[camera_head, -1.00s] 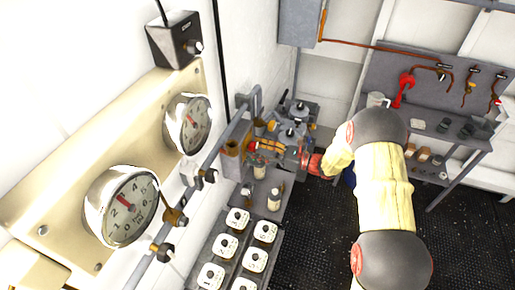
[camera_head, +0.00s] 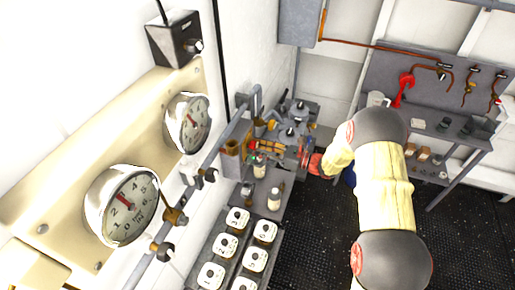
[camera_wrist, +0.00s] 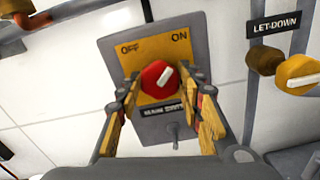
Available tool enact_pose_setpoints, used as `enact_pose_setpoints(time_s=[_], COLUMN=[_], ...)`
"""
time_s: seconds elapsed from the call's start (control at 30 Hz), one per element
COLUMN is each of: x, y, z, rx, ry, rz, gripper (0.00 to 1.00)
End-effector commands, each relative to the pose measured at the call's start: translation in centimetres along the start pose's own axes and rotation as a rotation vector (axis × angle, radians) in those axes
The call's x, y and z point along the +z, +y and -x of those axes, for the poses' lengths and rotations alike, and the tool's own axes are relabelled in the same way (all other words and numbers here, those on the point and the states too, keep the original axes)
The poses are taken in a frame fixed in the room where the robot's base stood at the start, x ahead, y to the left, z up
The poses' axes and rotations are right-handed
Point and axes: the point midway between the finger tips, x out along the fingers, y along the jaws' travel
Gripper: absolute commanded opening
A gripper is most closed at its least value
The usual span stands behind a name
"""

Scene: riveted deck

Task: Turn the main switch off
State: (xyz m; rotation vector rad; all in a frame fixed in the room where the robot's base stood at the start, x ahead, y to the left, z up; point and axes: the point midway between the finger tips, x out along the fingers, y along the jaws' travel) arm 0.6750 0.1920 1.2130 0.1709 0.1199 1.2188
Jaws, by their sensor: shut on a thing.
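The main switch shows in the wrist view as a round red knob (camera_wrist: 159,78) with a white pointer bar on a yellow plate (camera_wrist: 190,50) marked OFF at left and ON at right. The bar slants up to the right, toward ON. My gripper (camera_wrist: 165,82) has one finger on each side of the knob and is shut on it. In the head view my gripper (camera_head: 254,147) reaches left to the wall-side equipment.
A yellow knob (camera_wrist: 298,74) under a LET-DOWN label (camera_wrist: 276,25) is close at right. In the head view, two gauges (camera_head: 125,205) and a pipe run along the left wall. Numbered white units (camera_head: 238,219) lie below. A workbench (camera_head: 430,125) stands at right.

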Motion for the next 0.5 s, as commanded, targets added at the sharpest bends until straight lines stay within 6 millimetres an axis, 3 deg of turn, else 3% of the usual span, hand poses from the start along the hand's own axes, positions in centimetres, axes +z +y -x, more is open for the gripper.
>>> enact_pose_setpoints(time_s=[0.27,0.5], x=[-0.17,-0.41], y=[-0.09,-0.12], z=[0.0,0.01], rx=[-0.001,-0.001], ry=[0.0,-0.001], rz=[0.056,0.211], gripper=[0.12,0.12])
